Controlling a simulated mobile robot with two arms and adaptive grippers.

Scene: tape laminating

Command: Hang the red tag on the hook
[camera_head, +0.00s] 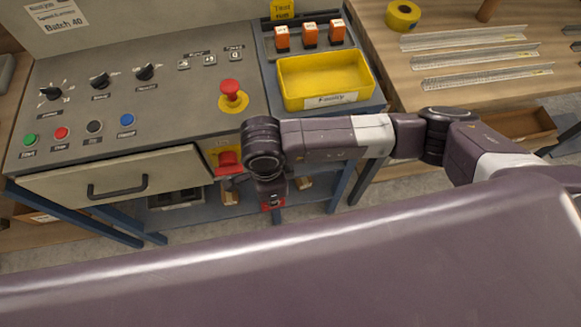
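My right arm comes in from the right and its wrist bends down in front of the machine's front edge. My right gripper (271,190) is small, dark and mostly hidden by the wrist, so its finger opening cannot be made out. A small red piece with a dark mark, perhaps the red tag (272,204), shows at its lower end; I cannot tell whether it is gripped. A red part (228,161) sits on the panel's front, just left of the wrist. No hook can be made out clearly. My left gripper is out of view.
A red emergency button (232,92) stands above on the control panel (190,100). A yellow bin (325,82) is to the right, near orange switches (310,35). A closed drawer (115,185) is at left. A wooden table (450,85) holds metal strips and yellow tape (403,15).

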